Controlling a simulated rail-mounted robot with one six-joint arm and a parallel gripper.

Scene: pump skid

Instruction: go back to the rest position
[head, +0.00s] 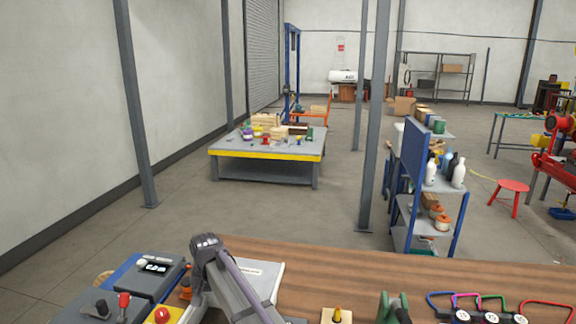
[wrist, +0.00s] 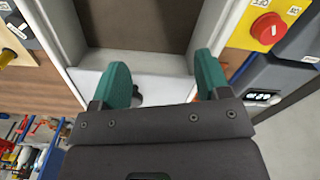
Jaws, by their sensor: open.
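My gripper (wrist: 162,78) shows in the wrist view with two green fingers set wide apart, open, with nothing held between them. Beyond the fingers is a white-framed panel (wrist: 145,84) with a dark recessed area (wrist: 145,25). A small dark round part shows between the fingers, partly hidden by the left one. In the head view my arm stands over the wooden bench (head: 330,265) at the lower left of centre; the gripper itself cannot be made out there.
A yellow box with a red button (wrist: 267,28) is near the gripper. A steel post (head: 375,130) rises behind the bench.

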